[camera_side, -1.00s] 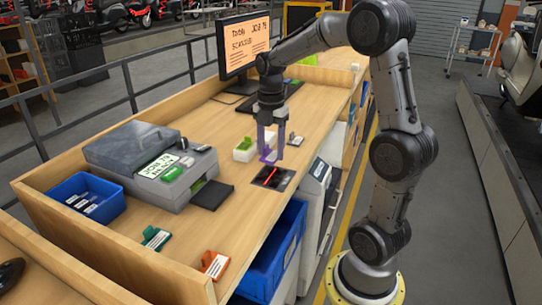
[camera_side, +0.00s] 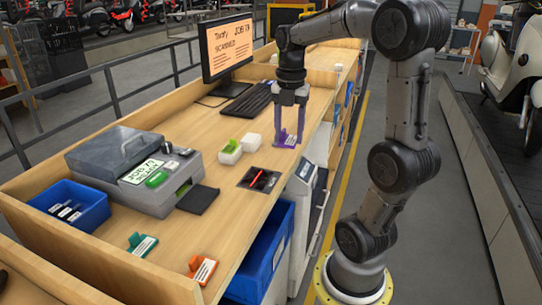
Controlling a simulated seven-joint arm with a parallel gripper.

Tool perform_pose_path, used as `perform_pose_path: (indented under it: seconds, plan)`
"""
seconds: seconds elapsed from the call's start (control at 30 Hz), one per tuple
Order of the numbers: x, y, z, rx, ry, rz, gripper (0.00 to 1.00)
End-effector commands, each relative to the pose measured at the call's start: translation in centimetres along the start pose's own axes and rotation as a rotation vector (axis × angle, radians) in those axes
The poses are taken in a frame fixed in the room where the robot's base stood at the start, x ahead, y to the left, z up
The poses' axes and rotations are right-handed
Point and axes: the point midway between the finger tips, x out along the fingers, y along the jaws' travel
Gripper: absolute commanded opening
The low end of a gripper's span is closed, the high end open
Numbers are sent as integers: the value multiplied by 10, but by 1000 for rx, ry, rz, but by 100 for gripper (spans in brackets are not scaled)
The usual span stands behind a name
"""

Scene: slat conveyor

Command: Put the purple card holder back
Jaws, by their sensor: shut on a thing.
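My gripper (camera_side: 290,134) is shut on the purple card holder (camera_side: 286,141), which carries a white card with dark print. It points down at the right edge of the desk, right of two small white holders. I cannot tell whether the purple holder touches the desk top. The nearer white holder (camera_side: 230,154) has a green piece in it. The farther white holder (camera_side: 251,143) looks empty. An orange card holder (camera_side: 202,268) and a green card holder (camera_side: 142,244) lie on the front part of the desk, each with a white card.
A black pad with a red line (camera_side: 258,180) lies in front of the gripper. A grey printer (camera_side: 140,175) and a blue bin (camera_side: 70,212) stand at left. A keyboard (camera_side: 248,103) lies behind.

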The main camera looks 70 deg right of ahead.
Motion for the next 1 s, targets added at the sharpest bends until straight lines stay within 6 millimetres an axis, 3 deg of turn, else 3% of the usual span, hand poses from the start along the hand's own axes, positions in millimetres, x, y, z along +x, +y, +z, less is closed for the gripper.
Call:
perform_pose_path:
  seconds: [0.1,0.2,0.6,0.8,1.0]
  plan:
    - [-8,-12,8,49,0,0,1]
    - [-6,-10,16,62,3,-2,1]
    - [34,48,80,62,4,-3,1]
    - [67,65,99,62,3,-3,1]
    - [80,73,108,62,0,0,1]
